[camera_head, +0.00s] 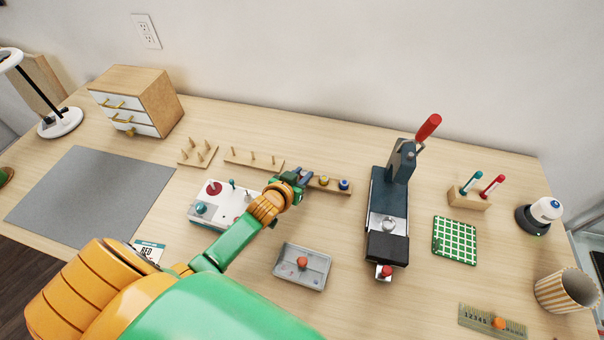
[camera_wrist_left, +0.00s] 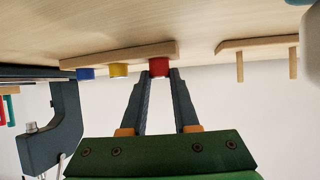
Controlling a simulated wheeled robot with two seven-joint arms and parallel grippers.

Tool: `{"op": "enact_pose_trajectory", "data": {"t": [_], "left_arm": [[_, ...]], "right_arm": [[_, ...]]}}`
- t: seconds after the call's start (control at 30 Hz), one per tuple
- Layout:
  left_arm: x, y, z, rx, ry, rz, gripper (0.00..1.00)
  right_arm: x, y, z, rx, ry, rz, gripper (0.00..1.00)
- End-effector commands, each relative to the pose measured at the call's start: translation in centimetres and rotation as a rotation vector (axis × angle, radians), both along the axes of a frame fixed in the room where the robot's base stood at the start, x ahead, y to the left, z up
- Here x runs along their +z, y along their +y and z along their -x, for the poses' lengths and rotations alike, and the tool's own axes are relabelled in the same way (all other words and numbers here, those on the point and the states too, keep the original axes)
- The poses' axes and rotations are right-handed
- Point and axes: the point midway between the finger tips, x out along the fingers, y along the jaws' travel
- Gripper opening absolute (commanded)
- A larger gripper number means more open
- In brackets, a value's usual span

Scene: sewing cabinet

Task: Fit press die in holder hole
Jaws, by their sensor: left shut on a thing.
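A wooden die holder strip (camera_head: 340,190) lies behind the middle of the table, with a yellow die (camera_head: 324,181) and a blue die (camera_head: 344,185) standing in it. My left gripper (camera_head: 303,178) is at the strip's left end. In the left wrist view my left gripper (camera_wrist_left: 159,76) is shut on a red die (camera_wrist_left: 159,67) at the end of the strip (camera_wrist_left: 120,54), beside the yellow die (camera_wrist_left: 118,70) and the blue die (camera_wrist_left: 86,73). The hole under the red die is hidden, so I cannot tell how deep it sits. My right gripper is not in view.
A dark press (camera_head: 388,200) with a red lever stands right of the strip. A pegged strip (camera_head: 240,158) is to the left. A white box with knobs (camera_head: 222,203) and a grey tray (camera_head: 302,281) are nearer. Bare table lies between tray and press.

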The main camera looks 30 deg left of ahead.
Motion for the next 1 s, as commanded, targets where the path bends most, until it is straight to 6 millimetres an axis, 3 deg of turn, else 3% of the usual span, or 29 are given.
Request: {"op": "enact_pose_trajectory", "data": {"t": [0.37, 0.4, 0.5, 0.53, 0.83, 1.0], "left_arm": [[-0.3, 0.0, 0.0, 0.000, 0.000, -0.001, 0.00], [-0.3, 0.0, 0.0, 0.000, 0.000, -0.001, 0.34], [-0.3, 0.0, 0.0, 0.000, 0.000, 0.000, 0.61], [-0.3, 0.0, 0.0, 0.000, 0.000, 0.000, 0.64], [-0.2, 0.0, 0.2, 0.000, 0.001, 0.000, 0.64], [1.2, -0.1, 2.4, 0.000, 0.002, 0.000, 0.64]], "right_arm": [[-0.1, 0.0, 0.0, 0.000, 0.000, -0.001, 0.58], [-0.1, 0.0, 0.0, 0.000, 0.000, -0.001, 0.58], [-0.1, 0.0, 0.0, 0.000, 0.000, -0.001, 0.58], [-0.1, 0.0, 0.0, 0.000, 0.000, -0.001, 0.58], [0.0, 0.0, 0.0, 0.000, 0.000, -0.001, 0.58], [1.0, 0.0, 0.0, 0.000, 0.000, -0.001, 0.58]]}}
